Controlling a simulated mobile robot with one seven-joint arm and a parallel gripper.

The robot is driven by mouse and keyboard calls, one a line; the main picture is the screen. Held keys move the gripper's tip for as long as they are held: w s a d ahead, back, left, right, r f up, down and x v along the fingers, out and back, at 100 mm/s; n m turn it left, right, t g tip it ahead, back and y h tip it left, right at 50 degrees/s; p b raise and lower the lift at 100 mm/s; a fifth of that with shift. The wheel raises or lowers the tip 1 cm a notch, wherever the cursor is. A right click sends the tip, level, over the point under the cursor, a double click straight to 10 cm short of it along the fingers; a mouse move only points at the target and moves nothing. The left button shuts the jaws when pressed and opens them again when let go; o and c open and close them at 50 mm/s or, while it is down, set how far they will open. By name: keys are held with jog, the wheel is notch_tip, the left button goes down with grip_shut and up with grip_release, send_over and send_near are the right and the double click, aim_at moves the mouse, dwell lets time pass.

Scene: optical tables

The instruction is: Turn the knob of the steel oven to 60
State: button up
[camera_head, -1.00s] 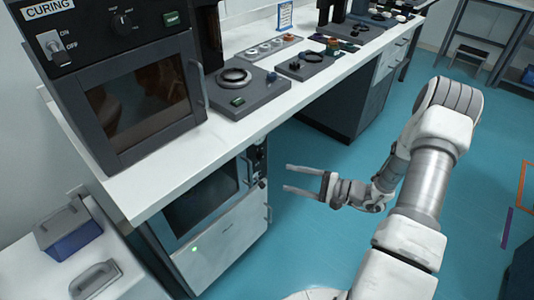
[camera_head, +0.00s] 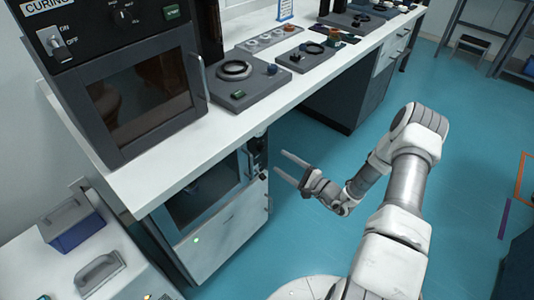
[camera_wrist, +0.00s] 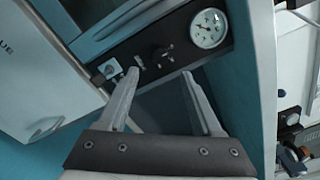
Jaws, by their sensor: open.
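The steel oven (camera_head: 222,238) stands under the white counter, with a dark window and a pale lower panel with a green light. Its black control strip (camera_head: 258,155) runs up its right side. In the wrist view the strip carries a black knob (camera_wrist: 161,54), a round white gauge (camera_wrist: 208,28) and a small switch or key (camera_wrist: 111,68). The knob's setting is too small to read. My gripper (camera_head: 280,162) is open and empty, just right of the strip. In the wrist view my gripper (camera_wrist: 159,74) has its fingertips around the knob's line of sight, apparently short of it.
A dark curing oven (camera_head: 125,80) stands on the counter (camera_head: 170,165) above. Its overhanging edge is close to my gripper. Several small devices (camera_head: 240,85) line the counter. A low white surface at lower left holds a blue box (camera_head: 72,225).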

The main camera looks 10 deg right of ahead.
aim_at(264, 151)
jog(key=b+x, duration=0.1)
jog(key=x, duration=0.7)
jog(key=shift+c, duration=0.4)
grip_shut()
